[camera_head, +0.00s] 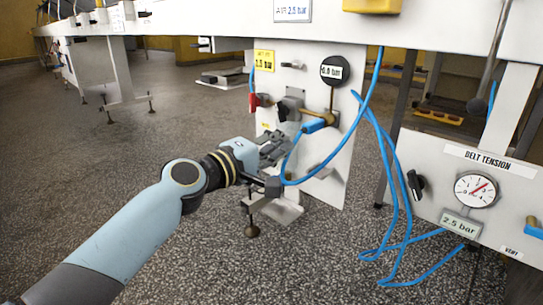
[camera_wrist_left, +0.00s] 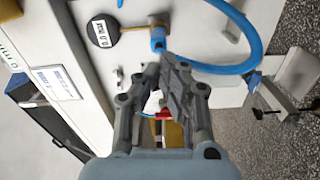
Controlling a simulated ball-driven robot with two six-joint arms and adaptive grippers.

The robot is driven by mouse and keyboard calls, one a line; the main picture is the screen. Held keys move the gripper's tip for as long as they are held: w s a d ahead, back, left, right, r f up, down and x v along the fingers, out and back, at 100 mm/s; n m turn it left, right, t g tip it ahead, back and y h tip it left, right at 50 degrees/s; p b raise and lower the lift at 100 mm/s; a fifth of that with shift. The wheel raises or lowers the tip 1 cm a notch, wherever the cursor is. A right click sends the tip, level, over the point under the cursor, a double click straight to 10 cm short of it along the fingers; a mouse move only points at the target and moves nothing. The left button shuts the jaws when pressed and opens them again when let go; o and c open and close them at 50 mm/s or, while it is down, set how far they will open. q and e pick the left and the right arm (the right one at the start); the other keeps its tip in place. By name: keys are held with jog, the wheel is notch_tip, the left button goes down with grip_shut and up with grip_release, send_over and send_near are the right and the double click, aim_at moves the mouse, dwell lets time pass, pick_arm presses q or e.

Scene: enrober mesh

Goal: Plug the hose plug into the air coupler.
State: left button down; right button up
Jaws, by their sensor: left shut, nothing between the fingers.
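My left gripper (camera_head: 276,147) is shut and empty, in front of the white panel below the machine's beam; in the left wrist view its fingertips (camera_wrist_left: 161,66) meet. A blue fitting (camera_head: 313,126) sits at the lower end of a brass stem under a round black gauge (camera_head: 335,69); it also shows in the left wrist view (camera_wrist_left: 158,40), just beyond the fingertips. A blue hose (camera_head: 321,176) loops beside it, running low past my gripper and up to the right. I cannot tell which part is plug or coupler, or whether they are joined; my fingers hide part of the hose.
A red-handled valve (camera_head: 255,102) and grey block (camera_head: 290,106) are on the panel. More blue hose (camera_head: 393,190) hangs to the right, beside a belt tension panel (camera_head: 443,190) with a dial (camera_head: 475,190). Speckled floor (camera_head: 150,170) is open at left.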

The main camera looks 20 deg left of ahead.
aim_at(305, 129)
pick_arm(q)
jog(key=shift+x, duration=2.7)
jog(key=shift+w+d+r, duration=0.15)
jog(key=shift+w+r, duration=0.05)
jog(key=shift+w, duration=0.3)
jog(key=shift+v, duration=1.25)
jog(key=v, duration=1.2)
